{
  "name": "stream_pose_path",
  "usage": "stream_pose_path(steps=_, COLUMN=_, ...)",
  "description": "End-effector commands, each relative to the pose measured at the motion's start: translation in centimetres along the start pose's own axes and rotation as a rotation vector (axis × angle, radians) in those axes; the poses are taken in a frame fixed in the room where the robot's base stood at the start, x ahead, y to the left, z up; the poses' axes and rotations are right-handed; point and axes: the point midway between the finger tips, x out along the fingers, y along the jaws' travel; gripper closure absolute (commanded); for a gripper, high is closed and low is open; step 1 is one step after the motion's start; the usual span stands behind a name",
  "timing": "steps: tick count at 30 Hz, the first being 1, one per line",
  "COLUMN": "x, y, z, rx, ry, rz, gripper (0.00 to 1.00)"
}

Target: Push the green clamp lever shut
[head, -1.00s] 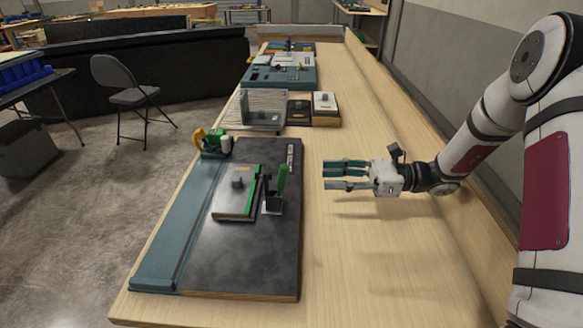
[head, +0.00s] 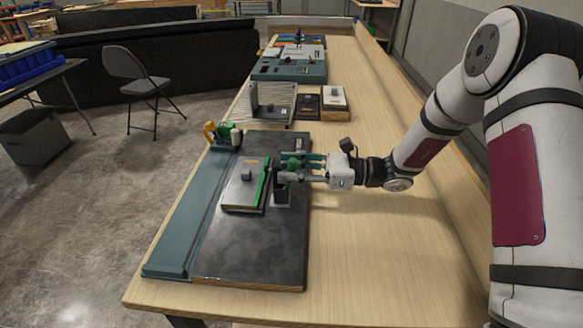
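The green clamp lever (head: 298,145) stands on the right part of the dark board in the head view. The clamp's dark base (head: 282,196) shows below the fingers. Left of it lies a flat grey plate (head: 240,188) with a green strip along its right edge and a small dark knob on top.
The dark board (head: 250,255) has a blue-grey rail (head: 185,230) on its left, with a yellow and green fixture (head: 222,134) at the rail's far end. Farther back are a ribbed grey fixture (head: 270,105) and a teal console (head: 288,71). The tabletop (head: 370,250) to the right is bare.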

Motion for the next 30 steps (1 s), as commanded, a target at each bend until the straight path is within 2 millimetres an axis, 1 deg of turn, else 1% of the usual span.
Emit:
stream_pose_path(steps=7, x=0.1, y=0.0, z=0.0, rx=0.0, ry=0.0, rz=0.0, gripper=0.63)
stream_pose_path(steps=8, x=0.1, y=0.0, z=0.0, rx=0.0, ry=0.0, rz=0.0, gripper=0.68)
stream_pose_path(steps=9, x=0.1, y=0.0, z=0.0, rx=0.0, ry=0.0, rz=0.0, gripper=0.77)
stream_pose_path(steps=11, x=0.1, y=0.0, z=0.0, rx=0.0, ry=0.0, rz=0.0, gripper=0.91)
stream_pose_path(steps=12, x=0.0, y=0.0, z=0.0, rx=-0.001, ry=0.0, rz=0.0, gripper=1.0)
stream_pose_path(steps=20, x=-0.1, y=-0.1, z=-0.1, rx=0.001, ry=-0.012, rz=-0.001, gripper=1.0)
stream_pose_path(steps=27, x=-1.4, y=-0.2, z=-0.9, rx=0.005, ry=-0.192, rz=-0.002, gripper=1.0)
stream_pose_path(steps=30, x=-1.7, y=-0.1, z=-0.9, rx=0.003, ry=-0.251, rz=-0.001, gripper=1.0)
